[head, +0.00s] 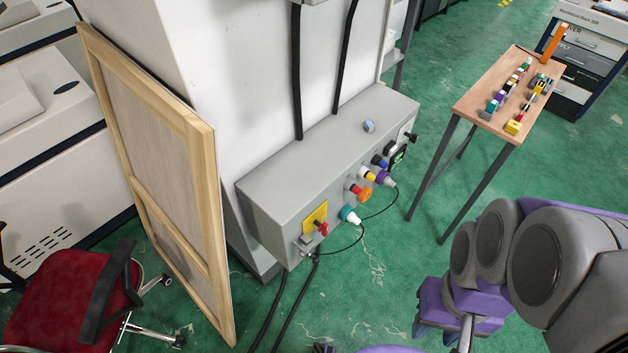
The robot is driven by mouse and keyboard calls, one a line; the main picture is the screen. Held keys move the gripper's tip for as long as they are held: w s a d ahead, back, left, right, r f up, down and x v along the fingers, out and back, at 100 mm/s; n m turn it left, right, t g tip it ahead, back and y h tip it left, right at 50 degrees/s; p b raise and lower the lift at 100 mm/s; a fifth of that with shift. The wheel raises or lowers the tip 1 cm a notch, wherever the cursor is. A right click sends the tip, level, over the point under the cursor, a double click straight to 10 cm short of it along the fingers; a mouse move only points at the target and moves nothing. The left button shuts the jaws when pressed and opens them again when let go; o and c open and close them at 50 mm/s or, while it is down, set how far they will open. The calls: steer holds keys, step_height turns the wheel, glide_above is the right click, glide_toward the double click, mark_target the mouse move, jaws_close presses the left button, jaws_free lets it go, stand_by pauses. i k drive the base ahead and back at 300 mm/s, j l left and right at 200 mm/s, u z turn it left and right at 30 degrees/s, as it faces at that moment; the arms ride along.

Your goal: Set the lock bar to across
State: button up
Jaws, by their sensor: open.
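A grey control box (330,150) juts from the base of the white machine, mid-picture. A yellow plate (314,215) is on its front near the left end. A small red handle (322,229) sticks out at the plate's lower right. A small grey metal fitting (305,241) sits just below the plate. I cannot tell for sure which piece is the lock bar, and its setting is too small to read. My gripper's jaws cannot be made out. Only parts of my own body show at the lower right and bottom edge, apart from the box.
Several coloured knobs and plugs (367,173) line the box front, with cables hanging to the floor. A wood-framed panel (160,190) and a red chair (65,310) stand left. A wooden table (485,85) with small parts stands right. Green floor is free before the box.

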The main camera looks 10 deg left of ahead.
mark_target(310, 249)
steer(key=u, duration=1.05)
